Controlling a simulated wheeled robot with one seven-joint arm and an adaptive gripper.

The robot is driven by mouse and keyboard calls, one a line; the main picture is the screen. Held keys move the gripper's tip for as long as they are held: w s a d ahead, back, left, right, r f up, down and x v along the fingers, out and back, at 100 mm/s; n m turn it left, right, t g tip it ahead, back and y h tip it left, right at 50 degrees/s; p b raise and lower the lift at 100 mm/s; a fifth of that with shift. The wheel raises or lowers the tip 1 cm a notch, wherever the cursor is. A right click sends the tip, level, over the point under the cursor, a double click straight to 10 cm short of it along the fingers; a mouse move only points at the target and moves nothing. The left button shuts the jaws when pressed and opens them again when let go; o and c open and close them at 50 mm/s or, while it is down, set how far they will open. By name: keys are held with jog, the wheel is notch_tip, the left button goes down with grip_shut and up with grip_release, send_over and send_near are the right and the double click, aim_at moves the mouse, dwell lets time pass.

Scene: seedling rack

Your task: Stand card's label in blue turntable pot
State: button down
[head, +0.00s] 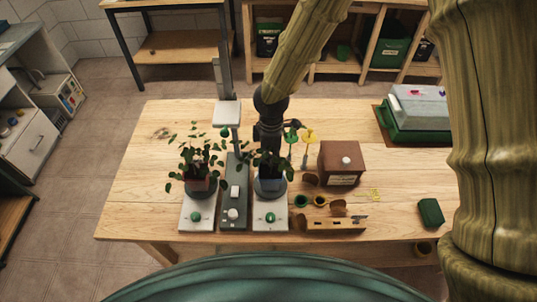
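Two plants in pots stand on white turntable bases at the front of the wooden table. A green label (291,136) and a yellow label (309,137) stand upright behind and right of the right plant. Another small green round piece (224,132) shows behind, between the plants. A pale square panel (227,112) sits by a grey post; I cannot tell whether it is the card. My gripper (268,137) is behind and above the right plant, partly hidden; its fingers are unclear.
A grey control strip (233,200) lies between the turntables. A brown box (341,163) with a white knob, small cups and a wooden holder (335,225) are to the right. A green block (430,212) and a green-and-grey tray (416,112) lie farther right. The table's left side is clear.

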jog(key=c, duration=2.2)
grip_release()
jog(key=shift+f, duration=0.1)
jog(key=o, duration=0.6)
jog(key=shift+o, duration=0.2)
notch_tip(320, 180, up, 12)
